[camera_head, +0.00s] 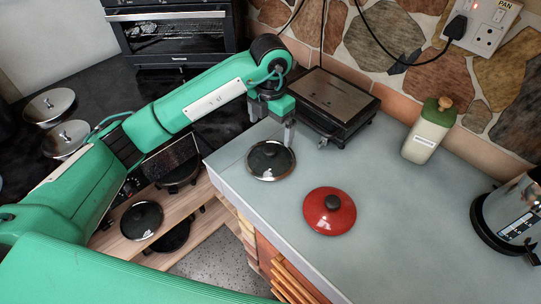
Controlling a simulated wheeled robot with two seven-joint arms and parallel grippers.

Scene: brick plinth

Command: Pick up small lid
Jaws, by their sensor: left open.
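A small dark glass lid (268,165) with a metal rim and a dark knob lies flat on the grey counter, near its left end. Whether a fingertip touches the lid I cannot tell. A red lid (318,217) with a black knob lies on the counter to the right and in front of the glass lid. My right gripper is not in the view.
A black appliance with a flat top (335,95) stands behind the gripper. A green and cream container (427,130) and a kettle (508,215) stand to the right. The counter (400,225) between them is clear. Another dark lid (141,220) lies on the lower wooden shelf.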

